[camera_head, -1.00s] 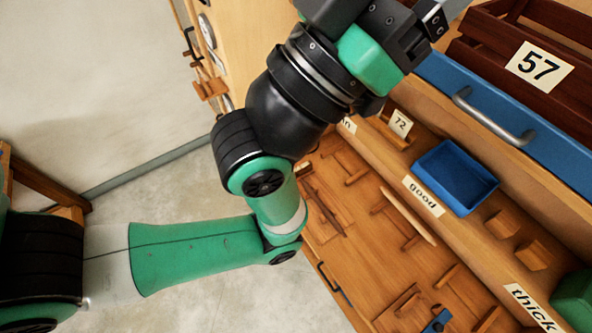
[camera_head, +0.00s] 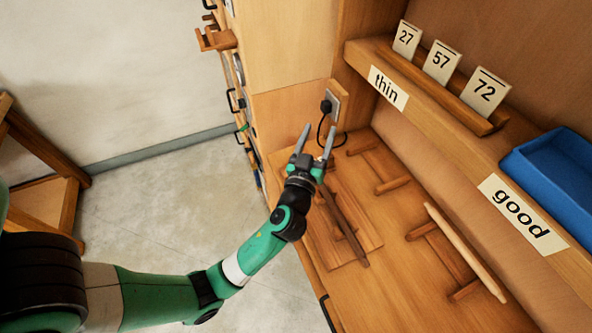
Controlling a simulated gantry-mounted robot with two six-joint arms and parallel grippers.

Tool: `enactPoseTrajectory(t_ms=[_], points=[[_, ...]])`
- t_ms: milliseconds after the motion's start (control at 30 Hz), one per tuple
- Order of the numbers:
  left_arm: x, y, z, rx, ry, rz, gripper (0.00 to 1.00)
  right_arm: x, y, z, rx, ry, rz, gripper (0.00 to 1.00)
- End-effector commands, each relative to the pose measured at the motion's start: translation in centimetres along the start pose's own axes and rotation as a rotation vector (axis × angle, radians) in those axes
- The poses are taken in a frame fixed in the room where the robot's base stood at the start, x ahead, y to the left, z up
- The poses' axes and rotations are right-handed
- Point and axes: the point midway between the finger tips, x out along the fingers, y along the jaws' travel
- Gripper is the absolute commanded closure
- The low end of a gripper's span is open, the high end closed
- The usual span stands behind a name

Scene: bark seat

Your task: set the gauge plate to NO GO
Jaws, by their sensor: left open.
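I cannot make out a gauge plate or any NO GO lettering in this view. My left gripper (camera_head: 317,140) is open and empty, with its two grey fingers pointing up the picture. It is over the left edge of the wooden bench, by a dark brown stick (camera_head: 342,222) that lies on a wooden board (camera_head: 358,205). I cannot tell its height above the bench. My right gripper is out of view.
A pale pointed stick (camera_head: 464,250) rests on a wooden rack. Cards 27 (camera_head: 406,38), 57 (camera_head: 441,62) and 72 (camera_head: 485,92) stand on the shelf, near a blue tray (camera_head: 555,180). A black-corded socket (camera_head: 331,104) is behind the gripper.

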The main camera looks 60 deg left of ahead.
Motion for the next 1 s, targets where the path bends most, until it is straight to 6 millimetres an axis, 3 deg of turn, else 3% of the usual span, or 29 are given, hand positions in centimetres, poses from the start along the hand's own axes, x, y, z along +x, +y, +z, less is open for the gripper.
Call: enactPoseTrajectory(t_ms=[33,100,200,233,333,633,1000], points=[[-1.6,-2.7,7.6,0.06,-0.04,-0.025,0.34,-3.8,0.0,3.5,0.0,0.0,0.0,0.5],[-3.0,-5.3,13.1,0.115,-0.087,-0.052,0.34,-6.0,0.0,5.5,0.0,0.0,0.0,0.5],[-4.7,-7.9,18.2,0.15,-0.135,-0.077,0.34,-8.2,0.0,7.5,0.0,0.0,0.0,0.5],[-5.0,-8.4,19.1,0.155,-0.142,-0.082,0.34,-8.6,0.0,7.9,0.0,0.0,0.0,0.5],[-5.4,-9.4,20.5,0.163,-0.153,-0.094,0.34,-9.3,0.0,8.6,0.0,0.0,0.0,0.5],[-4.4,-9.6,20.2,0.16,-0.151,-0.099,0.34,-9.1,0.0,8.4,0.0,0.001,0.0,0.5],[3.0,-10.5,21.4,0.161,-0.15,-0.1,0.34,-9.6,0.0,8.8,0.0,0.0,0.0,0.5]])
